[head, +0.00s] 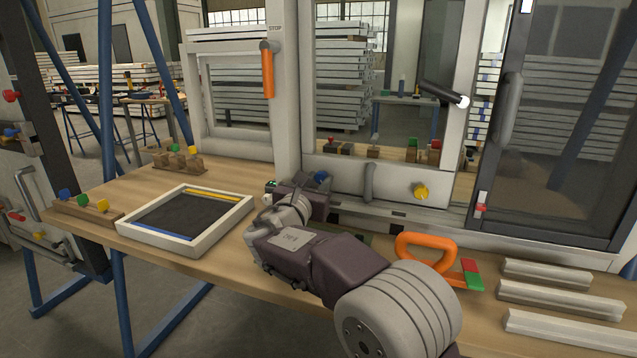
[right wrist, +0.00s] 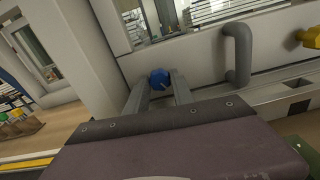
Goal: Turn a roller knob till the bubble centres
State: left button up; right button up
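A round blue knob (head: 320,176) sits low on the pale frame, just beyond my right gripper (head: 308,196). In the right wrist view, the blue knob (right wrist: 158,79) lies between the tips of my right gripper's two fingers (right wrist: 159,86). The fingers stand apart, one on each side of it; I cannot tell whether they press on it. A yellow knob (head: 421,191) is on the same lower rail farther right, and shows at the right wrist view's edge (right wrist: 309,38). A small green spot (head: 271,184) shows beside my gripper; I cannot make out a bubble. My left gripper is not in view.
A grey handle (head: 369,183) stands out between the knobs. A white-rimmed tray (head: 183,239) lies left on the wooden bench. An orange-handled tool (head: 427,245) and several pale profiles (head: 560,297) lie right. Bench left of the tray's front is partly clear.

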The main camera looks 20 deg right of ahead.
grip_shut()
jog(key=m+b, duration=0.3)
jog(key=shift+f, duration=0.2)
jog(key=m+b, duration=0.4)
jog(key=m, duration=0.2)
jog(key=shift+m+b, duration=0.3)
jog(key=shift+b, duration=0.1)
jog(key=m+b, duration=0.3)
jog(key=m, duration=0.2)
jog(key=shift+r+m+b, duration=0.15)
jog(key=shift+m+b, duration=1.25)
jog(key=shift+m, duration=1.1)
